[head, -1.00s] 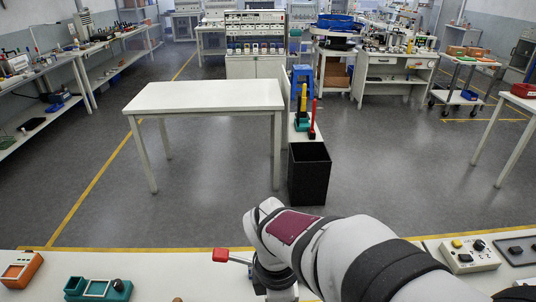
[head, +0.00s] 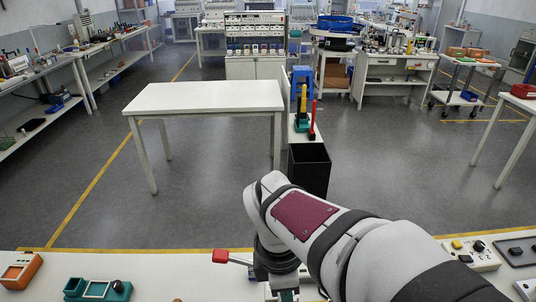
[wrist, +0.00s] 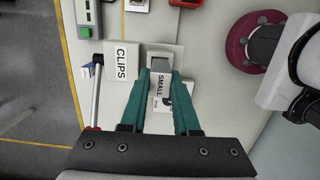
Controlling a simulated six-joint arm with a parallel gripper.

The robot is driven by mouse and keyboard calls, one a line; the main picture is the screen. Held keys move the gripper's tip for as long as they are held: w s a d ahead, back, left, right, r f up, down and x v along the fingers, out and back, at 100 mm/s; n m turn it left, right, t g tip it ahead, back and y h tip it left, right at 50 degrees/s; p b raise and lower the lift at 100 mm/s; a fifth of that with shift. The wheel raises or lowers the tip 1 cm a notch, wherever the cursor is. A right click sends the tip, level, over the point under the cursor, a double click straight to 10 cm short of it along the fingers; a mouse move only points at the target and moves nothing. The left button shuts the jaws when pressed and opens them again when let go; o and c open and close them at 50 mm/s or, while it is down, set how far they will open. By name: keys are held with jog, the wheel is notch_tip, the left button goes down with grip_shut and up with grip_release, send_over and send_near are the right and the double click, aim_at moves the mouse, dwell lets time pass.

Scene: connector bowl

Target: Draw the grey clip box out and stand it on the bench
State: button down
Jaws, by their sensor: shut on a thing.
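In the wrist view my gripper (wrist: 161,72) has its two teal fingers closed on a grey piece, which I take to be the grey clip box (wrist: 161,64). A white label reading "SMALL" (wrist: 159,84) shows between the fingers. A pale block with a "CLIPS" label (wrist: 121,62) stands just left of the fingers. Whether the box is still inside a holder cannot be told. In the head view my gripper (head: 286,296) is at the bottom edge, mostly cut off, and the held box cannot be made out.
A red-tipped lever (head: 220,256) stands left of my wrist. A teal device (head: 97,290) and an orange device (head: 21,270) sit at the bench's left. A control box (head: 470,254) sits at the right. Bench surface (wrist: 205,30) is bare right of the fingers.

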jog(key=s+d+r, duration=0.4)
jog(key=d+r, duration=0.6)
jog(key=r, duration=0.1)
jog(key=shift+d+r, duration=0.3)
jog(key=shift+d, duration=0.05)
jog(key=w+a+f, duration=0.3)
jog(key=a+f, duration=0.3)
jog(key=a, duration=0.3)
jog(key=w+a+f, duration=0.3)
jog(key=a+f, duration=0.2)
jog(key=a, duration=0.3)
jog(key=s+a+f, duration=0.3)
jog(key=a+f, duration=0.3)
jog(key=a, duration=0.1)
jog(key=s+a+f, duration=0.4)
jog(key=a+f, duration=0.2)
jog(key=a, duration=0.1)
jog(key=s+a+f, duration=0.3)
jog(key=a+f, duration=0.3)
jog(key=a, duration=0.2)
jog(key=shift+s+f, duration=0.25)
jog(key=shift+f, duration=0.15)
